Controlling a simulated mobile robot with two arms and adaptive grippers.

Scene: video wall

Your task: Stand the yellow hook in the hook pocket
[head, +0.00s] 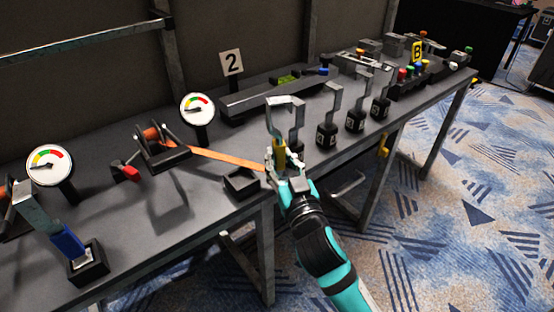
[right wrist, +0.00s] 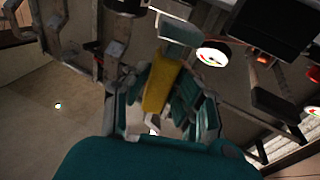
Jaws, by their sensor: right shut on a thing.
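The yellow hook (head: 280,151) has a yellow grip and a flat grey metal crook on top. My right gripper (head: 279,165) is shut on its yellow grip and holds it roughly upright at the table's front edge. In the right wrist view the yellow grip (right wrist: 162,83) sits between the teal fingers of my right gripper (right wrist: 160,108), with the grey crook beyond. A dark, low, open block (head: 242,183), which looks like the hook pocket, is on the table just left of the gripper, apart from the hook. My left gripper is not in view.
A blue-gripped hook (head: 67,241) stands in a black block (head: 90,266) at the near left. Several grey hooks on black bases (head: 327,134) stand right of my gripper. An orange strap (head: 220,158) runs from a reel (head: 160,148) toward the front edge. Gauges stand behind.

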